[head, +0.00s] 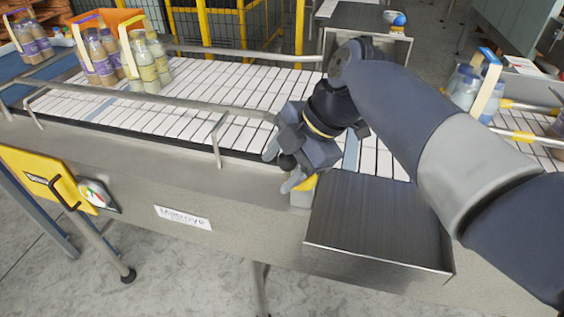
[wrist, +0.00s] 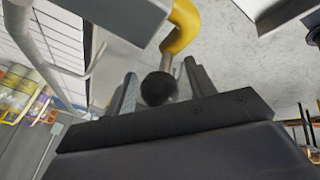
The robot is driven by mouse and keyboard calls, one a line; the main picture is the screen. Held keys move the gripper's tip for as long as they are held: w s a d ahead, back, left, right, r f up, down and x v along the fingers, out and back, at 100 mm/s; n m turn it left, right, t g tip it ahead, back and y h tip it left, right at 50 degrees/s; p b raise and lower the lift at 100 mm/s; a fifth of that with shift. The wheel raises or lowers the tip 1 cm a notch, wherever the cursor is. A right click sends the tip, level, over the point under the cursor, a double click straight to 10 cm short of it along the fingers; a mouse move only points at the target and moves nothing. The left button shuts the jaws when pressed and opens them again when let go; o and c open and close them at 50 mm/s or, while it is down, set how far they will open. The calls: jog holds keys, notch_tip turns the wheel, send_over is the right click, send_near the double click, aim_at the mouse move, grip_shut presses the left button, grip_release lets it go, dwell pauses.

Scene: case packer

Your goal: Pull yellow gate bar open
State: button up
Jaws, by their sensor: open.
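My gripper (head: 281,168) is over the front edge of the conveyor, beside a grey metal box. It is open, with its two fingers apart. In the wrist view, a round black knob (wrist: 158,88) shows between the fingers (wrist: 162,84); I cannot tell whether they touch it. A curved yellow bar (wrist: 183,26) shows just beyond the knob, and looks like part of the gate bar. In the head view, only a small yellow piece (head: 305,187) shows below my gripper; my gripper and arm hide the rest.
The grey metal box (head: 380,222) juts from the conveyor's front, just right of my gripper. A metal guide rail (head: 150,104) runs along the belt's front edge to the left. Bottle carriers (head: 147,62) stand on the belt at far left. Another carrier (head: 486,90) stands at right.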

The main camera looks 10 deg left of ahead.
jog(key=shift+c, duration=0.2)
grip_shut()
dwell(0.4)
